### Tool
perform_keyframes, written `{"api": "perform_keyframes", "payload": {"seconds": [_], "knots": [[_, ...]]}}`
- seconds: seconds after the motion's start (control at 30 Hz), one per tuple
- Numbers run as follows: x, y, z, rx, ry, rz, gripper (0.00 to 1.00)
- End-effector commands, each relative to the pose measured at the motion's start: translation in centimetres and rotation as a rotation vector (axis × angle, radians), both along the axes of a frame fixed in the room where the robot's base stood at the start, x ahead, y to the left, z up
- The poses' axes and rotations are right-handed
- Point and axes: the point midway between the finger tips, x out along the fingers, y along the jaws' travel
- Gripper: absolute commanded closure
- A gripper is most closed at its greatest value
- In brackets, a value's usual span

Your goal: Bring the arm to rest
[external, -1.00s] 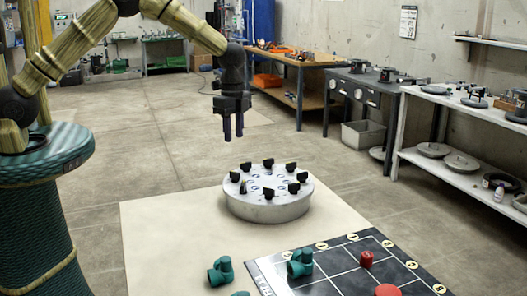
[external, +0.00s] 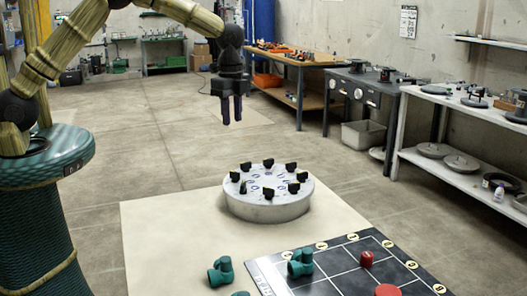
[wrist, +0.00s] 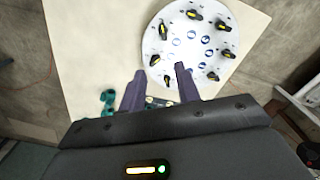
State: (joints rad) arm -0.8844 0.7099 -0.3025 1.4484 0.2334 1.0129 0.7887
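My gripper (external: 232,110) hangs in the air with its fingers pointing down, above and a little left of the round grey disc. In the wrist view its two purple-grey fingers (wrist: 158,85) stand apart with nothing held between them. My arm is bent up and over from the green base at the left. The round grey disc (external: 268,207) lies on the pale mat and bears several black knobs around its top; it also shows in the wrist view (wrist: 185,45).
Green pipe fittings (external: 221,271) stand on the pale mat (external: 155,235). A black gridded board (external: 333,262) holds another green fitting, a red cylinder (external: 366,259) and a red disc (external: 387,290). Benches and shelves line the right wall. The floor behind the mat is clear.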

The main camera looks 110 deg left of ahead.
Motion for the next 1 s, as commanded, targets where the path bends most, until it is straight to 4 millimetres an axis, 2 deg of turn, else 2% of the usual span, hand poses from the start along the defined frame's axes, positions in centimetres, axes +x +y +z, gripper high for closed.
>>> {"api": "perform_keyframes", "payload": {"seconds": [0.13,0.27,0.4,0.47,0.6,0.8,0.9,1.0], "knots": [[1.2,-5.7,0.9,0.019,-0.014,-0.005,0.67],[1.2,-12.3,1.6,0.036,-0.039,0.012,0.67],[-0.1,-19.0,2.1,0.046,-0.073,0.047,0.67],[-1.1,-21.6,2.2,0.045,-0.092,0.066,0.67],[-4.2,-27.3,2.4,0.037,-0.133,0.113,0.67],[-10.0,-33.5,2.2,0.000,-0.195,0.192,0.67],[-12.5,-35.3,1.9,-0.020,-0.216,0.229,0.67],[-13.8,-36.1,1.7,-0.033,-0.226,0.254,0.67]]}}
